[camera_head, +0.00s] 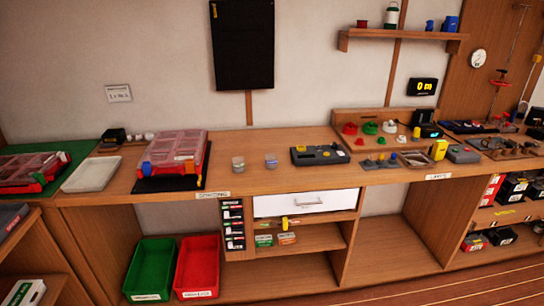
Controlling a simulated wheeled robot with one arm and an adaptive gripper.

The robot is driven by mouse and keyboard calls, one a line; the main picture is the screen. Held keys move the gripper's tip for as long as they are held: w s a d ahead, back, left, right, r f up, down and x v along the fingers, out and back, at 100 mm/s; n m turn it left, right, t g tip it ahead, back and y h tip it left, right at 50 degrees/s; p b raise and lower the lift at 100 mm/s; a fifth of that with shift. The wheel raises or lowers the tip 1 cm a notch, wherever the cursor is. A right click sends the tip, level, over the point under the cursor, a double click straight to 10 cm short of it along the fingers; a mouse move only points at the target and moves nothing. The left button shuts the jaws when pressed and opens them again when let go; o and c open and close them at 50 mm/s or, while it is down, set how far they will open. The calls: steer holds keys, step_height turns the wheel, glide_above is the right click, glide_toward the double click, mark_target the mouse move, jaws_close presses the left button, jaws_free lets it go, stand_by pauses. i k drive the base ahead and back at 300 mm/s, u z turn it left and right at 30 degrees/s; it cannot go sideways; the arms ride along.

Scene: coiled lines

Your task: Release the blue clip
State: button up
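A red case with a clear lid (172,148) lies shut on a dark mat on the bench, left of the middle. A similar red case (28,170) lies on a green mat at the far left. My gripper is not in view.
A white tray (91,174) lies between the two cases. A white drawer (305,202) and green (150,267) and red (198,264) bins are below.

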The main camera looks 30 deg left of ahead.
mark_target(145, 165)
steer(key=u, duration=0.45)
steer(key=i, duration=0.85)
steer(key=u, duration=0.95)
steer(key=i, duration=0.3)
steer(key=u, duration=0.3)
